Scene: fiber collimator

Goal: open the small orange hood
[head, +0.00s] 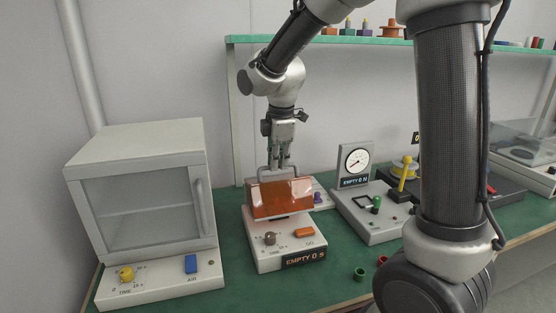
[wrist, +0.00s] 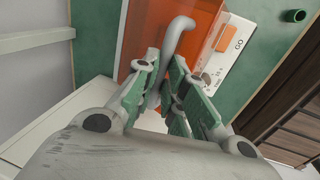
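The small orange hood (head: 281,198) is see-through and sits on a white box (head: 262,257) with a display reading "EMPTY 0 s". It looks lowered; a dark gap shows under its front edge. It also shows in the wrist view (wrist: 142,28). A grey bar handle (head: 293,171) stands on top of it. My gripper (head: 279,165) points down over the hood. In the wrist view, its green-padded fingers (wrist: 165,70) are drawn in around the handle (wrist: 183,24), one on each side. They look closed on it, though the exact contact is partly hidden.
A white cabinet with a glass door (head: 148,205) stands close at the left. A gauge unit (head: 368,195) stands at the right. Small green (head: 360,272) and red rings lie on the green bench near its front edge. A shelf (head: 240,39) runs behind.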

